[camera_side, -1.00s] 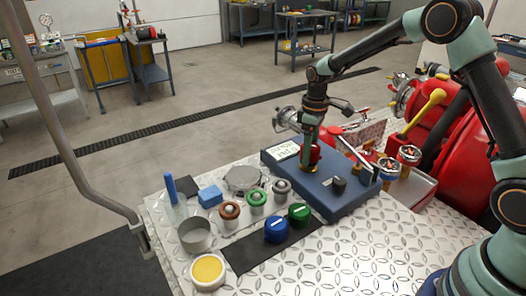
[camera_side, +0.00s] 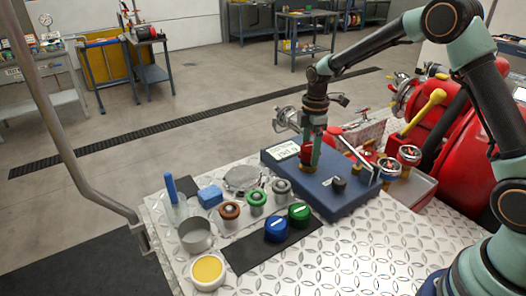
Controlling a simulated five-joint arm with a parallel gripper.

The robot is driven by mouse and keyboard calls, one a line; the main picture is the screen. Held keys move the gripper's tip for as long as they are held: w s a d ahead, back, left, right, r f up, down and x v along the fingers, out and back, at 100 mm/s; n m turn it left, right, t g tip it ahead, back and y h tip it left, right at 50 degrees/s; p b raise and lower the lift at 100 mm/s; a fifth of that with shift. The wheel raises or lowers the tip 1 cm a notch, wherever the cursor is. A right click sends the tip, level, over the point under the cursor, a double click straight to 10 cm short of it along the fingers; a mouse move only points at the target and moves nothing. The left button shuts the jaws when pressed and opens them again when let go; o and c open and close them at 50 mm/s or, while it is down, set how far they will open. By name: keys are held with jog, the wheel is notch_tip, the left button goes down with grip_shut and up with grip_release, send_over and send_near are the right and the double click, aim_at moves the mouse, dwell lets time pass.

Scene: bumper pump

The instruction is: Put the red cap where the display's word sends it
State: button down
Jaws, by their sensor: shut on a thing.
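My gripper (camera_side: 310,162) points down over the blue box (camera_side: 322,196) and is shut on the red cap (camera_side: 306,152). The cap shows as a small red patch beside a green finger; the finger hides part of it. I cannot tell whether the cap touches the box. A pale display (camera_side: 283,150) sits on the box's left back corner; its word is too small to read. Brown (camera_side: 229,211), green (camera_side: 256,198) and grey (camera_side: 281,186) round fittings stand in a row left of the box. A blue cap (camera_side: 277,229) and a green cap (camera_side: 299,213) rest on a black mat (camera_side: 245,254).
A dark knob (camera_side: 338,184) stands up from the box. A metal cup (camera_side: 195,235), a yellow-filled dish (camera_side: 208,270), a blue block (camera_side: 210,196) and a blue-handled tool (camera_side: 171,188) are at the left. The front plate is clear.

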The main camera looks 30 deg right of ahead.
aim_at(311, 145)
jog(key=shift+n, duration=0.9)
jog(key=shift+n, duration=1.2)
jog(key=shift+r, duration=0.8)
jog(key=shift+r, duration=0.35)
jog(key=shift+r, duration=0.5)
jog(key=shift+r, duration=1.9)
jog(key=shift+s, duration=0.1)
